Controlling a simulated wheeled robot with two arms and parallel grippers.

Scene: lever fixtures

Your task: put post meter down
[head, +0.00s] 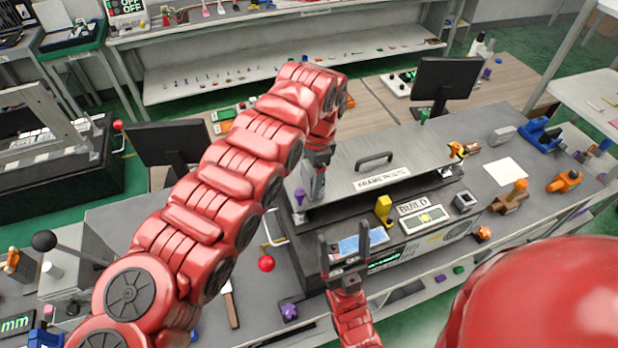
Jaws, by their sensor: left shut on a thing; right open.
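My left gripper (318,162) points down near the left end of the plate marked FRAME POSTS (345,165). It is shut on a small grey upright thing (317,184), which is partly covered by the fingers. I cannot tell for sure that this is the post meter. A purple post (300,196) stands just left of it. My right gripper (345,250) is open in the lower middle, fingers pointing away. A light blue panel (374,237) shows between and behind its fingers; I cannot tell whether they touch it.
A BUILD box (424,219) and a yellow block (383,207) stand right of my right gripper. A red-knobbed lever (266,263) is to its left. A white sheet (505,172) lies at the right. Monitors (443,82) stand behind the bench.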

